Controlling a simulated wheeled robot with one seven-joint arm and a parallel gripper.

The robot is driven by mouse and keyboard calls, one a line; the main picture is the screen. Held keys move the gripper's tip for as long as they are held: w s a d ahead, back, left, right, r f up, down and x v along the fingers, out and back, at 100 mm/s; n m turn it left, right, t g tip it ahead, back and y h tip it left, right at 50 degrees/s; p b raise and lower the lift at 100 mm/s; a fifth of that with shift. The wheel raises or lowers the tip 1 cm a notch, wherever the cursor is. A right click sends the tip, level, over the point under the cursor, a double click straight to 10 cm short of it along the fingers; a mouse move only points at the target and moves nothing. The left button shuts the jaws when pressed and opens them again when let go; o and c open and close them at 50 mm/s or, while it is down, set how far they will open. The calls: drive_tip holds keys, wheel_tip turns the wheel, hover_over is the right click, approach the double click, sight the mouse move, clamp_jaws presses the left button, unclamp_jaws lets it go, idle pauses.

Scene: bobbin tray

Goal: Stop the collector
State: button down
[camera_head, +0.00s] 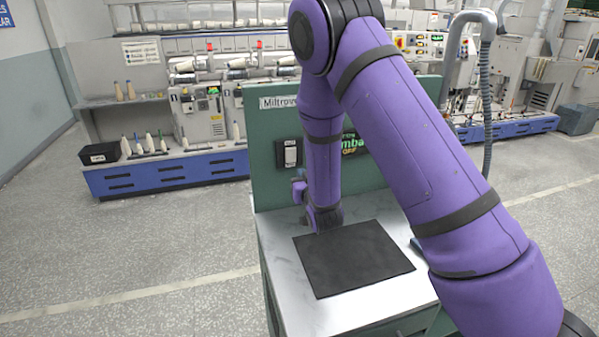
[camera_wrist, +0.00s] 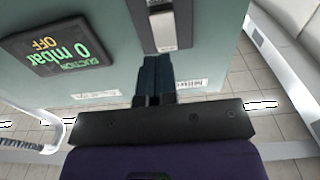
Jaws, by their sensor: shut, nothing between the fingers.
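The collector panel is a green upright board (camera_head: 265,125) behind a metal worktop. A pale rocker switch in a dark frame (camera_head: 290,153) is on it; in the wrist view the switch (camera_wrist: 164,28) shows directly beyond my fingertips. A black display (camera_head: 352,146) is right of the switch, partly behind my arm; in the wrist view the display (camera_wrist: 62,50) reads "SUCTION 0 mbar OFF". My gripper (camera_wrist: 158,62) is shut and empty, its dark fingers together, close to the switch's edge; I cannot tell if they touch. My arm hides the fingers in the head view.
A black mat (camera_head: 352,258) lies on the metal worktop (camera_head: 285,290) under my arm. Textile machines with bobbins (camera_head: 215,110) stand behind. A grey hose (camera_head: 487,110) hangs at the right. The floor to the left is clear.

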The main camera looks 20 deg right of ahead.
drive_tip(key=s, duration=0.6)
idle(0.4)
drive_tip(key=s+d+r+m+g, duration=0.15)
drive_tip(key=s+r+g, duration=0.25)
drive_tip(key=r, duration=0.5)
drive_tip(key=s+d+r+g, duration=0.2)
drive_tip(key=s+r+g, duration=0.15)
drive_tip(key=r, duration=0.45)
drive_tip(key=s+d+r+g, duration=0.1)
drive_tip(key=s+r, duration=0.3)
drive_tip(key=s, duration=0.9)
drive_tip(key=s+d+r+n+g, duration=0.1)
drive_tip(key=s+r+g, duration=0.3)
drive_tip(key=s, duration=1)
drive_tip(key=shift+d+g, duration=0.35)
drive_tip(key=shift+d, duration=0.45)
